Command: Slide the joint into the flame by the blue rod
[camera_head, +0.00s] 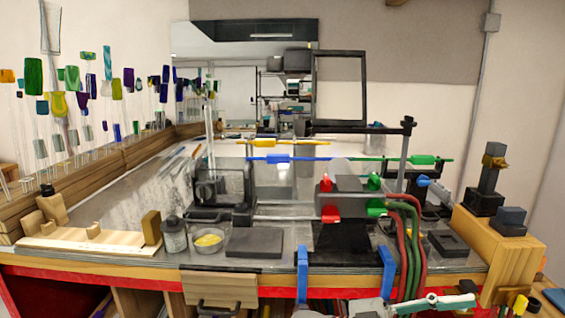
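A thin rod with a blue block (280,158) lies level across the middle of the bench. A rod with a green block (424,160) lies to its right, roughly in line with it. Where they come close behind the burner, the joint is too small to make out. The grey burner (347,184) has red and green knobs; no flame can be made out. Two upright blue pieces, one on the left (302,272) and one on the right (387,270), stand apart at the bottom and look like gripper parts. Nothing shows held by them, and their opening is unclear.
A rod with a yellow block (290,143) runs just above the blue one. Red and green hoses (413,245) hang at the burner's right. A dark slab (254,242), a yellow-filled dish (208,240) and a grey jar (174,236) stand front left. A wooden block (510,260) stands right.

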